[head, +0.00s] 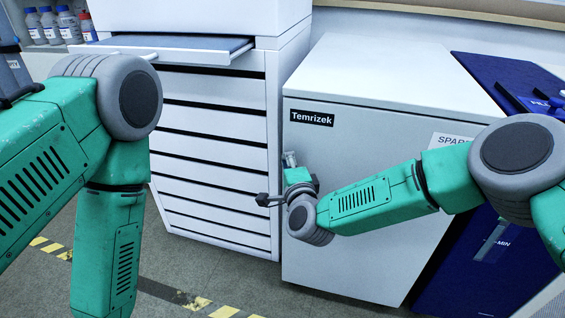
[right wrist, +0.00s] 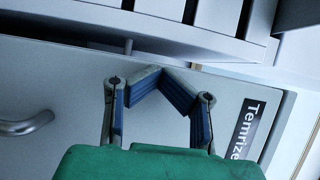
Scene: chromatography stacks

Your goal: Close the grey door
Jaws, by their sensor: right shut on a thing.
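The grey door (head: 365,165) is the front of the cabinet with the black "Temrizek" label (head: 312,118). It looks about flush with the cabinet, but I cannot tell if a small gap is left. My right gripper (head: 268,200) is at the door's left edge. In the right wrist view, its blue-padded fingertips (right wrist: 162,72) come together at the edge of the door (right wrist: 55,80); the contact itself is hidden. A curved metal handle (right wrist: 28,122) stands on the door, apart from the fingers. My left arm hangs at the left; its gripper is out of view.
A white drawer stack (head: 215,150) stands close to the left of the cabinet, with a shelf (head: 170,45) pulled out on top. A dark blue unit (head: 500,75) is close on the right. Bottles (head: 50,25) stand at the back left. The floor (head: 180,265) in front is clear.

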